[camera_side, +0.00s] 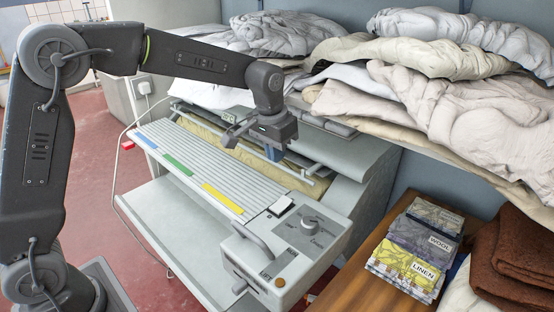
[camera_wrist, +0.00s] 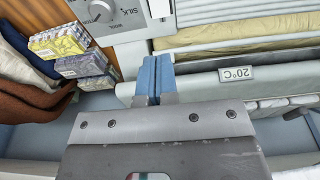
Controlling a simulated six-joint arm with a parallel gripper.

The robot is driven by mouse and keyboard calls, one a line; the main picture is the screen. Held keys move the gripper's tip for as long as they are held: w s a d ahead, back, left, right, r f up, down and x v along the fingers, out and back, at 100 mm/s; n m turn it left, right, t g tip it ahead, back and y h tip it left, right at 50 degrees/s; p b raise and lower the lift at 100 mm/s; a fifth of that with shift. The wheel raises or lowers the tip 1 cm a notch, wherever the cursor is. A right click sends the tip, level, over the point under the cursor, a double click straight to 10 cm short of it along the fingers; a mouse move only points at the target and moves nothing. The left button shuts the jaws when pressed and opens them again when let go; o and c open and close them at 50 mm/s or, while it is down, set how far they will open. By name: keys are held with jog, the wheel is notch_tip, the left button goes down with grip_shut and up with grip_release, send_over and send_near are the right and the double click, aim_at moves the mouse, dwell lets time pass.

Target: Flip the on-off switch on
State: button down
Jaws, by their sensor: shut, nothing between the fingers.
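A small white rocker-like switch (camera_side: 281,205) with a dark edge sits on the ironer's top, beside the control panel, in the side view. It appears to be the on-off switch; its position is too small to read. A white piece at the top edge of the wrist view (camera_wrist: 160,8) may be the same switch, partly cut off. My gripper (camera_side: 272,153) is above the ironer's roller, behind and apart from the switch. Its blue fingertips also show in the wrist view (camera_wrist: 152,78), together and with nothing between them.
The panel carries a round dial (camera_side: 310,225), also in the wrist view (camera_wrist: 101,11), a grey handle (camera_side: 252,243) and an orange button (camera_side: 280,282). Piled linens (camera_side: 430,90) stand behind at right. Fabric packs (camera_side: 412,262) lie on a wooden surface. Air above the panel is clear.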

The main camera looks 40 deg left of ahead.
aim_at(286, 200)
jog(key=shift+w+d, duration=0.1)
jog(key=shift+w, duration=0.5)
jog(key=f, duration=0.4)
jog(key=w+f, duration=0.1)
jog(key=f, duration=0.4)
jog(key=w+f, duration=0.1)
jog(key=f, duration=0.4)
jog(key=shift+w, duration=0.1)
jog(key=shift+f, duration=0.1)
jog(key=shift+w+f, duration=0.1)
jog(key=shift+f, duration=0.05)
